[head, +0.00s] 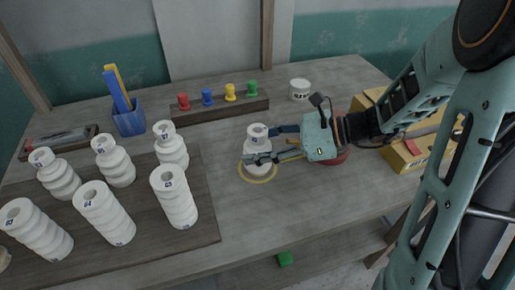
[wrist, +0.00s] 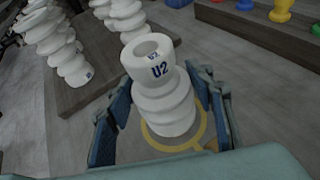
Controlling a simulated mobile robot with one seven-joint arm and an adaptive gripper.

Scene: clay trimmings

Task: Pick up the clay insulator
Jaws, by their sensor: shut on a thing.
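The white clay insulator (head: 257,138) stands upright on the table inside a yellow ring (head: 259,180). It also shows in the wrist view (wrist: 152,64), ribbed, with a hollow top and the mark "U2". My gripper (head: 268,148) reaches in from the right and is shut on this insulator. In the wrist view one finger lies on each side of its body (wrist: 165,115). The insulator's base is over the ring, and I cannot tell whether it touches the table.
Several similar white insulators (head: 175,196) stand on a dark board (head: 206,220) at the left. A rack with coloured pegs (head: 220,106), a blue pen holder (head: 128,121) and a small white jar (head: 299,89) are behind. A yellow box (head: 405,157) is at the right. The front right table is clear.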

